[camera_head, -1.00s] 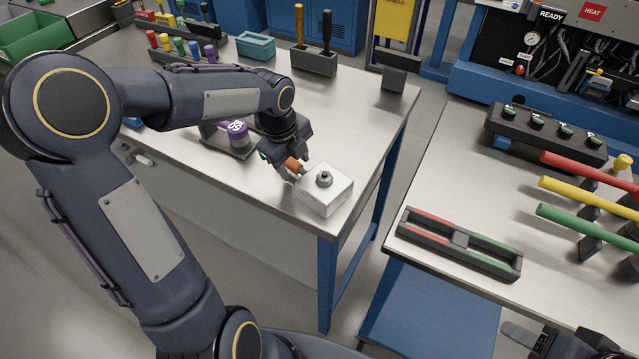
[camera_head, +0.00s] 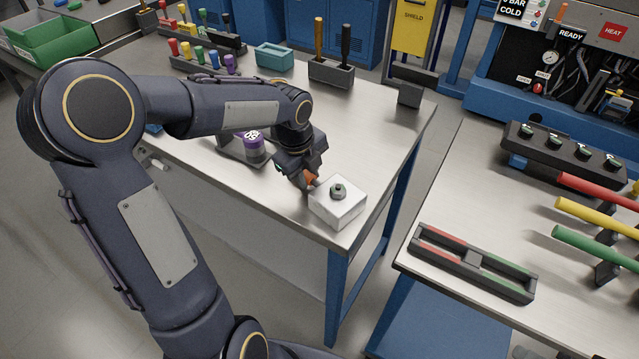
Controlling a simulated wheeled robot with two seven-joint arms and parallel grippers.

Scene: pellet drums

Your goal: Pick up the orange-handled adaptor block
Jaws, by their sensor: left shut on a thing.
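The adaptor block (camera_head: 330,207) is a white box with a grey-green knob on top. It is at the front right corner of the steel workbench, and its orange handle (camera_head: 310,179) points to the left, toward my gripper. My left gripper (camera_head: 307,184) comes down from the upper left and is shut on the orange handle. The gripper hides part of the handle. I cannot tell whether the block's underside touches the bench. My right gripper is not clearly in view.
A dark stand with a purple cap (camera_head: 252,148) is left of the gripper. A holder with two upright tools (camera_head: 330,72), a teal tray (camera_head: 274,57) and a small dark block (camera_head: 409,94) stand further back. A red-and-green slotted rack (camera_head: 472,262) lies on the right bench, across a gap.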

